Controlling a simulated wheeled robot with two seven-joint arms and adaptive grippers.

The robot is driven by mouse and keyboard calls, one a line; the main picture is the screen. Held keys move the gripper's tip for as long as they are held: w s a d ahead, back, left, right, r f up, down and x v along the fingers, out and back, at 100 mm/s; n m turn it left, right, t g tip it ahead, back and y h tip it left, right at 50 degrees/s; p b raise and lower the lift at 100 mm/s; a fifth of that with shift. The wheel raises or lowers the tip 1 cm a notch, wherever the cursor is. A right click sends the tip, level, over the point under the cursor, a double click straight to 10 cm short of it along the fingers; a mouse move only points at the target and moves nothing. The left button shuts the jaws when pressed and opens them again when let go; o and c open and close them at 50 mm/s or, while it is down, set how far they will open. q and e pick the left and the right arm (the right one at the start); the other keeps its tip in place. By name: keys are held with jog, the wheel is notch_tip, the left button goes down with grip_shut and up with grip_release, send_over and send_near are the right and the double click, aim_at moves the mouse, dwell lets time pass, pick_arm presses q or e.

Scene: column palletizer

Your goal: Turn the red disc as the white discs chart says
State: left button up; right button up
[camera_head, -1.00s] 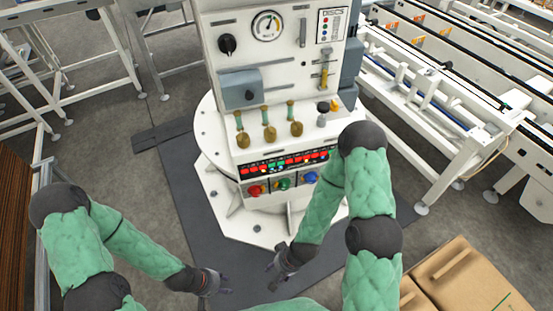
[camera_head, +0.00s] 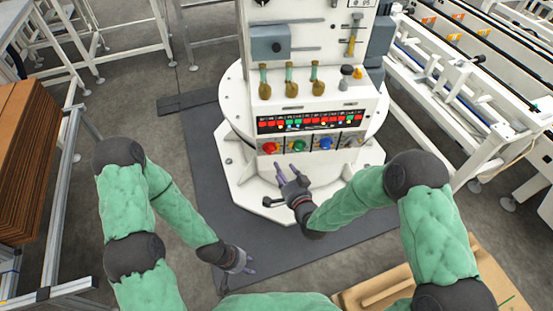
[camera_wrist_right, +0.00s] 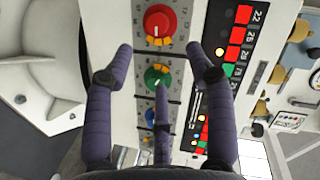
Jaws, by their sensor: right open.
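The red disc (camera_head: 269,147) is a round knob at the left of a row on the white machine's front. It also shows at the top of the right wrist view (camera_wrist_right: 158,22). A scale surrounds it. The white discs chart (camera_head: 361,2) is cut off by the top edge of the head view, so it cannot be read. My right gripper (camera_head: 289,172) is open and empty in front of the row, apart from the red disc. In the wrist view its fingers (camera_wrist_right: 159,50) spread below it, around the green disc. My left gripper (camera_head: 240,264) hangs low, away from the machine; its fingers are too small to judge.
The green disc (camera_head: 299,146) and blue disc (camera_head: 325,143) sit right of the red one. A red and green display strip (camera_head: 310,121) and several brass-coloured handles (camera_head: 291,88) are above. A cardboard box (camera_head: 480,262) stands at lower right.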

aim_at(271, 152)
jog(key=b+x, duration=0.3)
jog(key=x, duration=0.6)
jog(key=shift+w+f, duration=0.1)
jog(key=shift+f, duration=0.15)
jog(key=shift+x, duration=0.8)
jog(key=shift+r, duration=0.1)
jog(key=c, duration=1.1)
